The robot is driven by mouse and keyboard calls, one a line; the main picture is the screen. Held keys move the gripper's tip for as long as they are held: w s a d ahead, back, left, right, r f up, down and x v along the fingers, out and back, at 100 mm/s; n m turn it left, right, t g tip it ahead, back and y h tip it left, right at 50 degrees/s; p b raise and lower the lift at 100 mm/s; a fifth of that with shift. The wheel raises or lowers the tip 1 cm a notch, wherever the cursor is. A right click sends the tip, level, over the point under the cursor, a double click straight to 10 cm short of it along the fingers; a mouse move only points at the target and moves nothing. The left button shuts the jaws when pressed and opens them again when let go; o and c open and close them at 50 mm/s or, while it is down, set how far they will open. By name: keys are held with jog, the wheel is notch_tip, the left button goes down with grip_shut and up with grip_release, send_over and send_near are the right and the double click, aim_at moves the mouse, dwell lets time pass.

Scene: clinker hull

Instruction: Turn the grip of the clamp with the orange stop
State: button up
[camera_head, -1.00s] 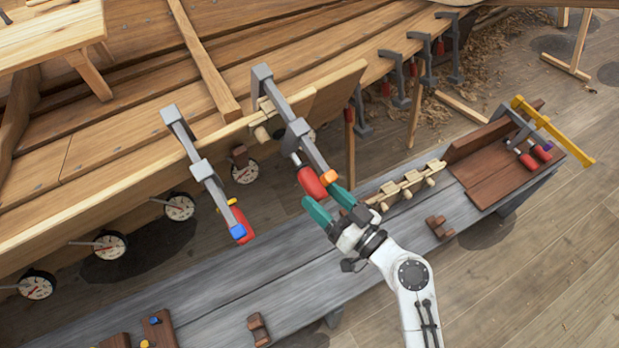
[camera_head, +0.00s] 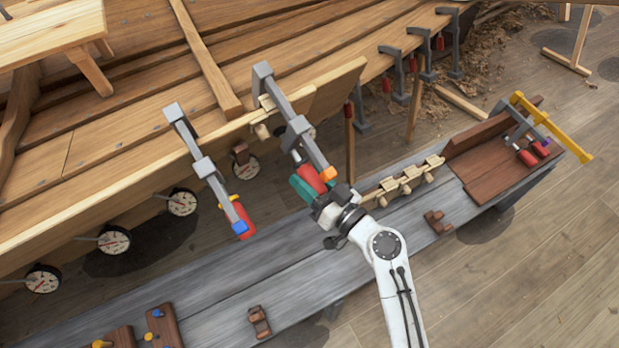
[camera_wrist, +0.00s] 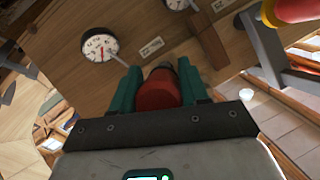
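The clamp with the orange stop (camera_head: 328,174) hangs on the hull plank edge, its grey bar slanting down to the right. Its red grip (camera_head: 311,178) lies under the bar near the orange stop. My gripper (camera_head: 318,187) is at this grip, with a green finger along its left side; the other finger is mostly hidden. In the wrist view the red grip (camera_wrist: 159,90) sits between my two green fingers, close to both. I cannot tell whether they press on it. In the wrist view another clamp's red grip shows at the top right.
A clamp with a blue stop (camera_head: 239,227) and red grip hangs to the left. Round dials (camera_head: 114,240) line the hull underside. Below is a grey bench (camera_head: 290,262) with wooden blocks and a rack of pegs (camera_head: 405,181). A yellow-barred clamp (camera_head: 552,128) lies at its right end.

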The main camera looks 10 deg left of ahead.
jog(key=c, duration=0.4)
jog(key=shift+f+b, duration=0.15)
jog(key=shift+b, duration=0.4)
jog(key=shift+m+g+y+b, duration=0.3)
jog(key=shift+m+y+b, duration=0.15)
jog(key=shift+b, duration=0.45)
jog(key=m+g+y+b, duration=0.1)
jog(key=m+b, duration=0.1)
jog(key=b, duration=0.2)
jog(key=shift+s+f+y, duration=0.1)
jog(key=shift+y, duration=0.25)
jog(key=m+g+y+b, duration=0.1)
jog(key=m+y+b, duration=0.1)
jog(key=m+b, duration=0.1)
jog(key=shift+s+b, duration=0.1)
jog(key=shift+b, duration=0.75)
jog(key=m+y+b, duration=0.1)
jog(key=m, duration=0.1)
jog(key=r+m+y+b, duration=0.1)
jog(key=m+b, duration=0.1)
jog(key=shift+m+b, duration=0.25)
jog(key=shift+b, duration=0.1)
